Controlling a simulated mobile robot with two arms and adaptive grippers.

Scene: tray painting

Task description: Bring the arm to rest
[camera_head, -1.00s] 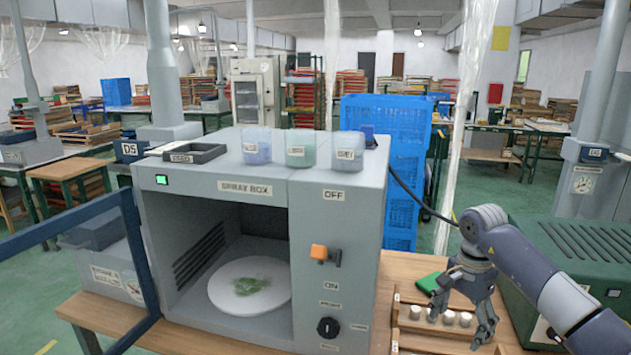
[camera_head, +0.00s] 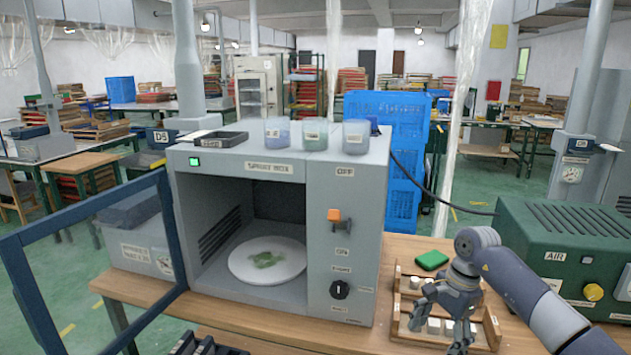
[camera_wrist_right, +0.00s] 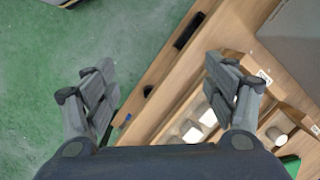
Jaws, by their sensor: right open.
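My right gripper (camera_head: 438,335) is open and empty in the head view, at the front of the wooden rack (camera_head: 492,330) on the right of the bench. In the right wrist view my right gripper (camera_wrist_right: 160,78) has its two fingers wide apart, with green floor and the bench's edge (camera_wrist_right: 165,90) below and nothing between them. White-topped small jars (camera_head: 434,326) stand in the rack, partly hidden by the gripper; they also show in the right wrist view (camera_wrist_right: 192,132). My left arm is not in view.
The grey spray box (camera_head: 320,230) stands open on the bench with a white disc (camera_head: 240,265) bearing a green patch inside. Its blue-framed door (camera_head: 90,205) swings out left. A green sponge-like block (camera_head: 431,260) lies behind the rack. A green air unit (camera_head: 555,245) stands right.

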